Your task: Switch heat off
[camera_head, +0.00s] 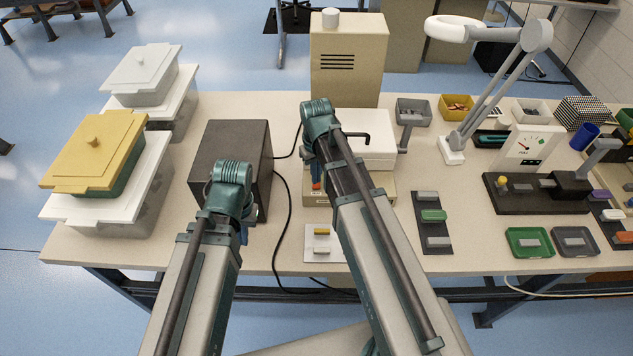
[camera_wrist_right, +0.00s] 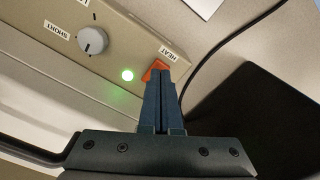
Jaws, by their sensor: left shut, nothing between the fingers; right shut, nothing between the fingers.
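The press (camera_head: 365,150) has a white lid with a dark handle and a beige base, and stands mid-table. In the right wrist view its front panel (camera_wrist_right: 115,20) shows an orange switch (camera_wrist_right: 155,68) beside the label HEAT. A green lamp (camera_wrist_right: 127,75) next to it is lit. My right gripper (camera_wrist_right: 158,85) is shut and empty, its tips at the switch and partly covering it; I cannot tell whether they touch. In the head view the right gripper (camera_head: 316,172) is mostly behind its arm. My left gripper (camera_head: 243,235) is shut and empty, by the dark box.
A grey dial (camera_wrist_right: 92,41) labelled SHORT is on the same panel. A dark box (camera_head: 235,140) stands left of the press, with black cables between. Lidded bins (camera_head: 95,150) are at the left. A small white plate (camera_head: 323,240) lies in front of the press. A lamp (camera_head: 452,150) stands right.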

